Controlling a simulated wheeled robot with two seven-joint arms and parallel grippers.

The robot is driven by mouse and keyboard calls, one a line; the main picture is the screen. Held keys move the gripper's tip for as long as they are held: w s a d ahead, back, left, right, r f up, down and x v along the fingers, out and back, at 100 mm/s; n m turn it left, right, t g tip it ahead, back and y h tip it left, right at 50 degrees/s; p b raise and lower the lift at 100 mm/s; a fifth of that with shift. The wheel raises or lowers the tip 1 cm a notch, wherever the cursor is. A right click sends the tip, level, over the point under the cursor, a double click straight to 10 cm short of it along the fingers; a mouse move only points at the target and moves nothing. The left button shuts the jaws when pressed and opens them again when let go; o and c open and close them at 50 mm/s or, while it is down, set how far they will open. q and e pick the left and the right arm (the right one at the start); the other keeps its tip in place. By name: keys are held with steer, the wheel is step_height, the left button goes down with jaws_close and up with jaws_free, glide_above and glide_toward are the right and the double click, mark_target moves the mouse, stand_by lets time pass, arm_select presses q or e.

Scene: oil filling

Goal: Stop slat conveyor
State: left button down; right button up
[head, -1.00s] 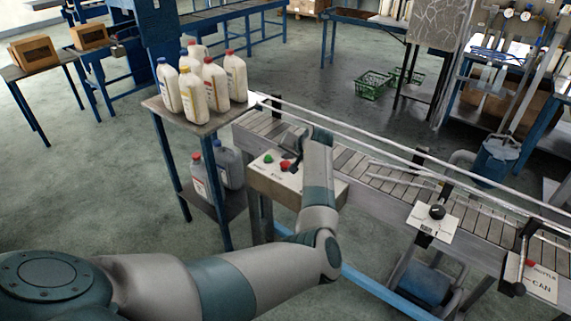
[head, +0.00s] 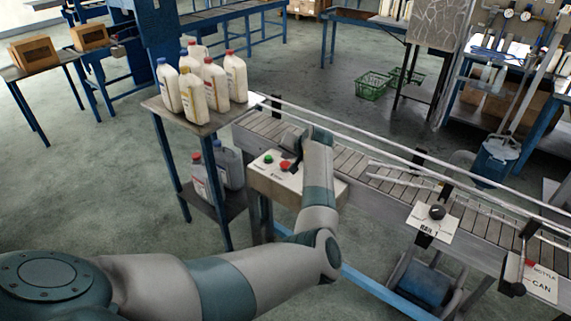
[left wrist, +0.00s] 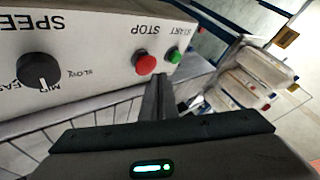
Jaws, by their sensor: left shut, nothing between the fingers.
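The slat conveyor (head: 350,164) runs from the upper left to the right edge in the head view. A control box (head: 262,180) on its near side carries a green button (head: 268,159) and a red button (head: 285,166). In the left wrist view the red button (left wrist: 145,63) is labelled STOP and the green button (left wrist: 174,56) START, with a black speed knob (left wrist: 38,70) beside them. My left gripper (left wrist: 160,82) is shut and empty, its fingertips close to the red button. Contact with it cannot be told. My right gripper is not in view.
Bottles (head: 211,85) stand on a small table (head: 150,104) left of the box, with jugs on its lower shelf. Rails (head: 385,142) run along the conveyor. Two more panels (head: 432,219) (head: 533,282) are mounted further right. Green baskets (head: 372,86) lie on the floor behind.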

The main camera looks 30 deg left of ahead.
mark_target(287, 166)
arm_select(q)
steer(key=shift+f, duration=0.15)
stand_by(0.5)
steer(key=shift+f, duration=0.25)
steer(key=shift+f+b, duration=0.4)
steer(key=shift+f, duration=0.15)
stand_by(1.0)
steer(key=shift+r+p, duration=0.85)
steer(key=shift+r, duration=0.1)
steer(key=shift+r+p, duration=2.1)
steer(key=shift+r, duration=0.4)
